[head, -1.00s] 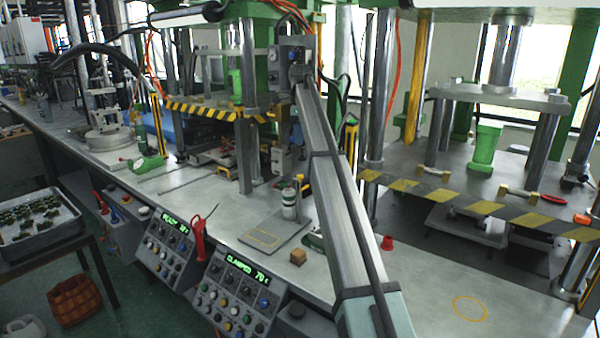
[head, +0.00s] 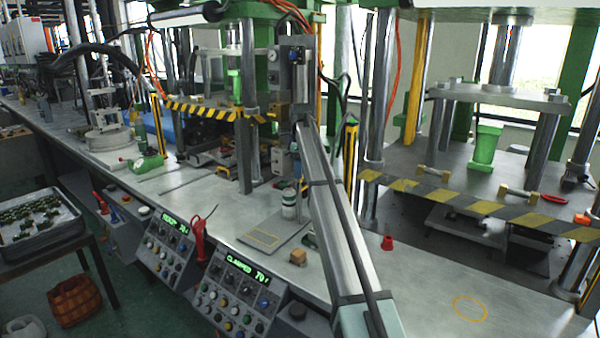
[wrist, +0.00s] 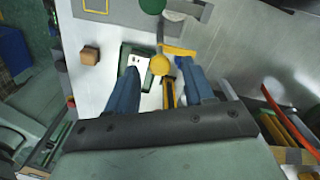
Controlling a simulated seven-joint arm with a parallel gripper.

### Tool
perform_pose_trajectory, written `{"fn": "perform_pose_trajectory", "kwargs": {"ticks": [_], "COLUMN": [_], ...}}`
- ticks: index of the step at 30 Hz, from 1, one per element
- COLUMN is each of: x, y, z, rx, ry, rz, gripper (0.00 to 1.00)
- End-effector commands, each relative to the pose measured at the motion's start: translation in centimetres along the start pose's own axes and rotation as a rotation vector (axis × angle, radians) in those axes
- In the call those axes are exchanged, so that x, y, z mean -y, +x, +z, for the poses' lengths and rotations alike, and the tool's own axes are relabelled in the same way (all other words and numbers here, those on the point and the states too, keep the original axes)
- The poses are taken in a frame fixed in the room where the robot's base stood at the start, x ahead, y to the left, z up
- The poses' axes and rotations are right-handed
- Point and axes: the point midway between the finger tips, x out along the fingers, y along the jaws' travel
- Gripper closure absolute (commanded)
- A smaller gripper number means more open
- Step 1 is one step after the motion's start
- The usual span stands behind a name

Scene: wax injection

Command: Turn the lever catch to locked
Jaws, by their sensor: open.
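In the wrist view, the two blue fingers of my gripper (wrist: 160,67) are apart. A yellow round knob (wrist: 160,65) and a narrow yellow-and-black bar (wrist: 169,92) show in the gap between them. These look like parts of the lever catch, but I cannot tell for certain or read its position. A green-framed piece with a white face (wrist: 136,66) lies just left of the knob, partly behind the left finger. I cannot tell whether either finger touches anything. In the head view my arm hides the gripper and most of this spot.
A small brown block (head: 298,257) lies on the bench left of my arm, near a grey plate (head: 285,245) with a yellow outline. A red piece (head: 387,243) is to the right.

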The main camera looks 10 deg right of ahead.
Motion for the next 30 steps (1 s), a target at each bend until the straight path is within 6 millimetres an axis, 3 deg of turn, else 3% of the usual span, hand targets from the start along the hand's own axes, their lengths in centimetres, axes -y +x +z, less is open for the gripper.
{"fn": "perform_pose_trajectory", "kwargs": {"ticks": [6,15,30], "x": [-0.03,0.0,-0.02], "y": [1.12,1.2,1.19], "z": [-0.01,0.0,0.0], "rx": [0.0,0.0,0.0], "ry": [0.0,0.0,0.0], "rz": [0.0,0.0,0.0], "gripper": [0.48,0.49,0.97]}}
